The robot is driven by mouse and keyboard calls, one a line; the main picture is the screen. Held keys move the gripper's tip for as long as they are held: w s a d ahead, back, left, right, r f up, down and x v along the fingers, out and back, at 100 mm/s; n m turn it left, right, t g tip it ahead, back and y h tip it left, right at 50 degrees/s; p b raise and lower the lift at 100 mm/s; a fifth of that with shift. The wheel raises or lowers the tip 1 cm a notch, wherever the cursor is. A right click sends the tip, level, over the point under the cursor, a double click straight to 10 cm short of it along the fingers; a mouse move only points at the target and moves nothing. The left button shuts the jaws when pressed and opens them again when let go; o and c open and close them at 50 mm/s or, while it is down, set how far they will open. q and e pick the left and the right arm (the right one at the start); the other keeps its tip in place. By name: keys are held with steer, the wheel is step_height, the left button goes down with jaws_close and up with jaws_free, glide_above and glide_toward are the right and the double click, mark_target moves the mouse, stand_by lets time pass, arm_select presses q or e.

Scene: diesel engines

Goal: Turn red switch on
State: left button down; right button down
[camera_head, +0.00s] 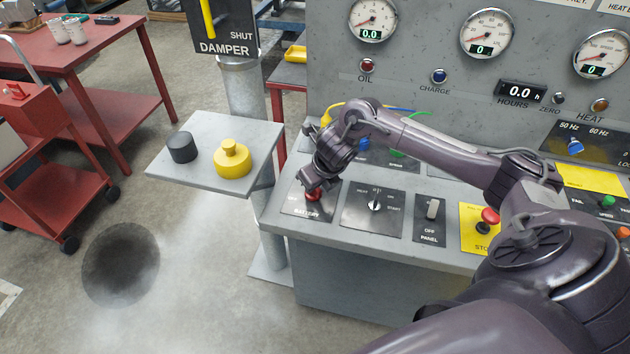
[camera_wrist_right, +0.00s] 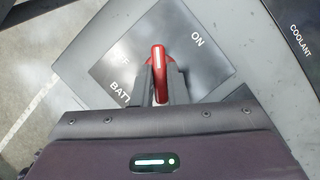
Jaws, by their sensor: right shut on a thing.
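The red switch (camera_head: 313,196) sits on a dark plate labelled BATTERY at the left end of the console's sloped panel. My right gripper (camera_head: 317,184) reaches down over it and hides part of it. In the right wrist view the red switch (camera_wrist_right: 158,58) has a white line along its handle and stands between the two fingers of my right gripper (camera_wrist_right: 159,88), which is shut on it. The handle points up the picture, between the partly hidden OFF lettering at left and the ON lettering (camera_wrist_right: 197,39) at right. My left gripper is not in view.
A rotary selector (camera_head: 375,206), a panel switch (camera_head: 432,209) and a red stop knob (camera_head: 490,217) lie to the right on the console. A grey shelf (camera_head: 205,132) with a yellow button (camera_head: 233,162) and a black knob (camera_head: 182,147) stands to the left.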

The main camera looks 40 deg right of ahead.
steer(key=m+p, duration=0.1)
steer(key=m, duration=0.1)
steer(key=m+h+p, duration=0.1)
steer(key=shift+a+r+m+h+p, duration=0.15)
steer(key=shift+r+m+h+p, duration=0.15)
steer(key=shift+m+p, duration=0.1)
steer(key=m+p, duration=0.2)
steer(key=m+g+h+p, duration=0.1)
steer(key=m+p, duration=0.1)
steer(key=shift+w+a+h, duration=0.1)
steer(key=shift+w+h, duration=0.05)
steer(key=shift+h, duration=0.15)
steer(key=shift+f+m+g+h+p, duration=0.15)
steer(key=shift+m+g+h+p, duration=0.15)
steer(key=shift+m+p, duration=1.1)
steer(key=c, duration=1.4)
jaws_free()
steer(key=shift+f, duration=0.1)
steer(key=shift+c, duration=0.2)
